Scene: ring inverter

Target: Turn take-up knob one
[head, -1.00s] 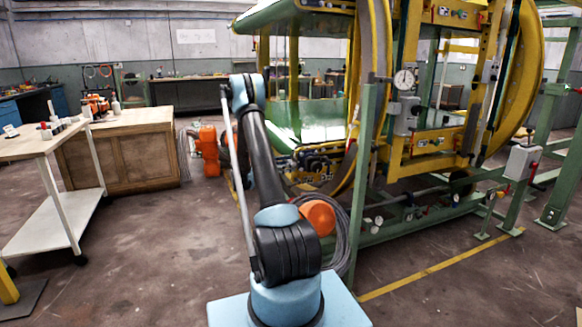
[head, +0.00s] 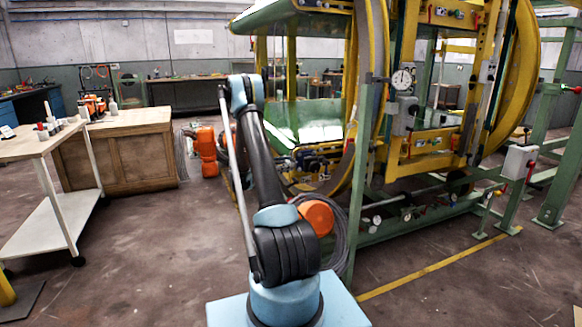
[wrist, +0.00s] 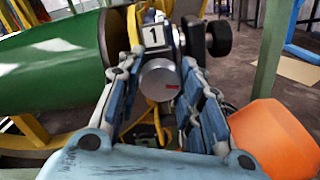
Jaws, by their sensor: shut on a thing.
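In the wrist view, take-up knob one (wrist: 158,80) is a round grey metal knob with a small red mark on its face. A white label with the number 1 (wrist: 153,37) is just above it. My gripper (wrist: 161,74) has one finger on each side of the knob and is shut on it. The finger pads partly cover the knob's sides. In the head view my arm reaches toward the yellow and green machine (head: 395,165), and both the gripper and the knob are hidden there.
A black knob (wrist: 218,38) sits right of the label. A large green cylinder (wrist: 50,80) is close on the left, an orange part (wrist: 275,138) at lower right. A green post (head: 362,185) stands right of my arm. Open floor (head: 150,240) lies to the left.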

